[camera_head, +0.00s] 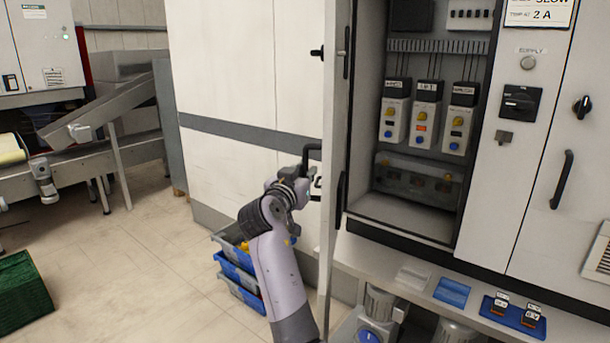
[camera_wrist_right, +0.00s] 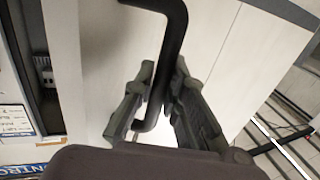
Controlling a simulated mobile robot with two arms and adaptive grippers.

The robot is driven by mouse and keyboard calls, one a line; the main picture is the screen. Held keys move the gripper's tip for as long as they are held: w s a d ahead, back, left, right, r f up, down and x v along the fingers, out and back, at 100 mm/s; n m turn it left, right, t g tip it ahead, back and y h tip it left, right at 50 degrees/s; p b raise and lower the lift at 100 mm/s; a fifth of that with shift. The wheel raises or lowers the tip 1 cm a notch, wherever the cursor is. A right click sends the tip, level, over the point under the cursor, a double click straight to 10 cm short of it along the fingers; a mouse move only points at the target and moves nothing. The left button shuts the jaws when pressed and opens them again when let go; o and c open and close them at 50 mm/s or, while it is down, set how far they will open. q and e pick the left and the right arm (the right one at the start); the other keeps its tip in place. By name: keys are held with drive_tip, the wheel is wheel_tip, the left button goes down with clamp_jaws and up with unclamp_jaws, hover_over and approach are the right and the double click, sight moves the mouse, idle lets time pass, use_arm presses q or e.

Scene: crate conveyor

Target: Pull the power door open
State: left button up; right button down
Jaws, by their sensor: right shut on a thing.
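The power door (camera_head: 333,120) stands swung open, seen almost edge-on at the left side of the cabinet opening. Its black bar handle (camera_head: 314,147) is on the door's left face. My right gripper (camera_head: 308,178) is at this handle, with the arm reaching up from below. In the right wrist view the two grey fingers (camera_wrist_right: 158,108) are closed around the lower part of the black handle (camera_wrist_right: 172,50), in front of the pale door face (camera_wrist_right: 110,50). The open cabinet (camera_head: 400,212) shows several switch modules (camera_head: 427,113) inside. My left gripper is not in view.
A ledge (camera_head: 390,262) with a blue tray (camera_head: 512,318) runs below the cabinet. Stacked blue crates (camera_head: 238,275) stand on the floor left of the door. A conveyor (camera_head: 110,105) is at far left. The floor (camera_head: 130,260) between is mostly clear.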

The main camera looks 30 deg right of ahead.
idle(0.3)
drive_tip(key=c, duration=1.6)
unclamp_jaws()
drive_tip(key=v, duration=0.7)
drive_tip(key=shift+s+a, duration=0.2)
drive_tip(key=shift+c, duration=0.3)
